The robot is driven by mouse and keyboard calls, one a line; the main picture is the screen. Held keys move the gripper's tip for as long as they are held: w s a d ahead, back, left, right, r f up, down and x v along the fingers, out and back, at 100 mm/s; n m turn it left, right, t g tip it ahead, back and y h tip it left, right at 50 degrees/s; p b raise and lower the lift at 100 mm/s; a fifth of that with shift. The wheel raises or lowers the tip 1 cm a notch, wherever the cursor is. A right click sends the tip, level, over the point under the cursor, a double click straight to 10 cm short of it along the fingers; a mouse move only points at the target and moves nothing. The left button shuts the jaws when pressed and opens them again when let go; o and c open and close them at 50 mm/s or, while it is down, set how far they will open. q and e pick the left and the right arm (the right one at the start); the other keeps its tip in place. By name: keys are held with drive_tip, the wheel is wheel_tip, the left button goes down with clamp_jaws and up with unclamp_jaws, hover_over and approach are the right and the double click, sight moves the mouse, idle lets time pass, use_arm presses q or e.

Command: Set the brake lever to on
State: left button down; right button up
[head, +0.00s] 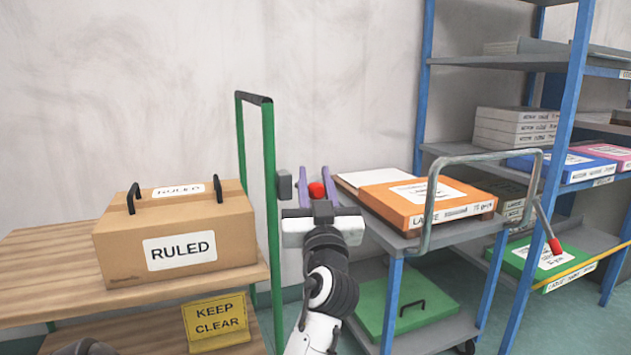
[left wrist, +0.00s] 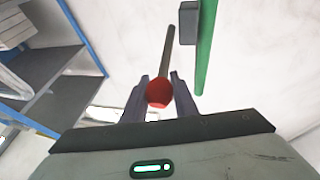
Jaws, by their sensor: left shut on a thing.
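A lever with a red ball knob (head: 316,190) is beside the green-framed cart, in the middle of the head view. In the left wrist view its red knob (left wrist: 159,93) sits between the fingers, and its dark rod (left wrist: 167,50) runs away upward from it. My left gripper (head: 314,182) is shut on this knob. A small grey block (head: 284,187) is by the green post, just left of the fingers; it also shows in the left wrist view (left wrist: 189,24). No on or off marking is readable. My right gripper is not in view.
The wooden cart (head: 40,245) at left carries a cardboard box (head: 200,248) marked RULED and a yellow KEEP CLEAR sign (head: 215,322). Blue shelving (head: 575,100) stands behind.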

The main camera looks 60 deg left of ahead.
use_arm(q)
drive_tip(key=shift+w+d+r, duration=0.1)
drive_tip(key=shift+w+d, duration=0.2)
idle(0.4)
drive_tip(key=c, duration=1.4)
unclamp_jaws()
drive_tip(key=shift+d, duration=0.1)
drive_tip(key=shift+c, duration=0.2)
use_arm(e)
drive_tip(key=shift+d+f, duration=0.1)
use_arm(q)
drive_tip(key=shift+s, duration=0.1)
wheel_tip(320, 180, up, 10)
drive_tip(key=p, duration=0.5)
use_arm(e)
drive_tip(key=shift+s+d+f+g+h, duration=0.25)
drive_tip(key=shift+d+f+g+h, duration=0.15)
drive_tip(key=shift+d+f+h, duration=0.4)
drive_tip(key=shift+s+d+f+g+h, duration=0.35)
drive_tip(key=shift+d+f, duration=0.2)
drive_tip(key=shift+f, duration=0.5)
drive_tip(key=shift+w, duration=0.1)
